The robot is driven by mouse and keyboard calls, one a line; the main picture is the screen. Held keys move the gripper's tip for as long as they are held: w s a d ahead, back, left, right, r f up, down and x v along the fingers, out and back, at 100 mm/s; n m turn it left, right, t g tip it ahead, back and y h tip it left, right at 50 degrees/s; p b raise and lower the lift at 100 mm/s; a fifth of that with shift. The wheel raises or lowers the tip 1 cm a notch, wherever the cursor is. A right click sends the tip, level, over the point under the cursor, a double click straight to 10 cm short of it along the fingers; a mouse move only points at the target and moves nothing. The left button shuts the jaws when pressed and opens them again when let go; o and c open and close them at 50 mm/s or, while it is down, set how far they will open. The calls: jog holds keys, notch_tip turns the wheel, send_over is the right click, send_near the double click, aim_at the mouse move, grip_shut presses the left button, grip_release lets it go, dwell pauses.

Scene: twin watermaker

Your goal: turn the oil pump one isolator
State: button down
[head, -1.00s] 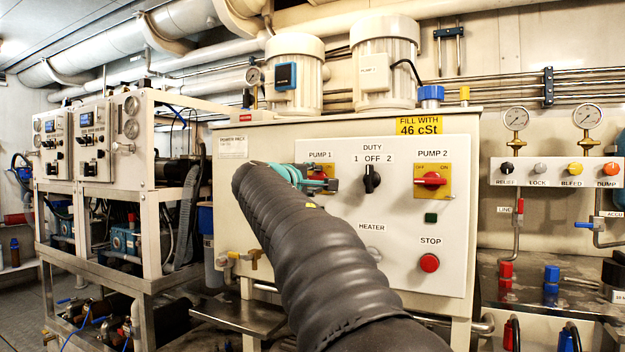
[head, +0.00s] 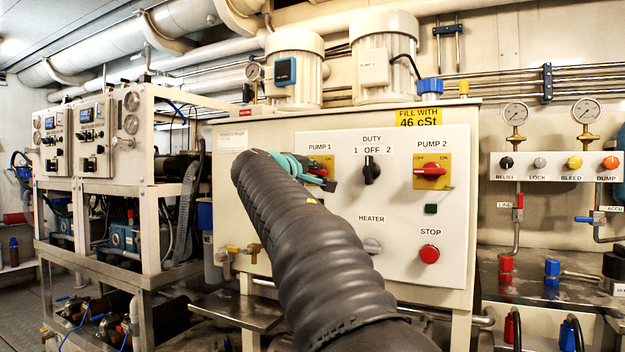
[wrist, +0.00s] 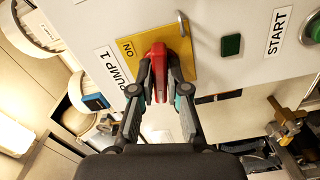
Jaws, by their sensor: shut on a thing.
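The pump one isolator is a red handle (wrist: 158,72) on a yellow plate (wrist: 182,55), beside the PUMP 1 label (wrist: 112,72). The word ON shows on the plate in the wrist view. My gripper (wrist: 161,70) has its two dark fingers on either side of the red handle, closed on it. In the head view my gripper (head: 322,181) is at the isolator's yellow plate (head: 325,161) and covers much of it. Only a little of the red handle shows there, so its exact angle is hard to tell.
On the same white panel are the black DUTY knob (head: 372,170), the PUMP 2 isolator (head: 431,171), a green button (head: 431,209), the HEATER knob (head: 372,245) and the red STOP button (head: 429,254).

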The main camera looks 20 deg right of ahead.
jog(key=m+b, duration=0.4)
jog(key=m, duration=0.3)
jog(key=shift+f+b, duration=0.15)
jog(key=shift+b, duration=0.2)
jog(key=m+b, duration=0.1)
jog(key=m, duration=0.3)
jog(key=shift+m+b, duration=0.9)
jog(key=shift+m, duration=1.2)
jog(key=shift+r, duration=0.2)
jog(key=c, duration=1.2)
grip_release()
jog(key=shift+o, duration=0.2)
jog(key=shift+a, duration=0.1)
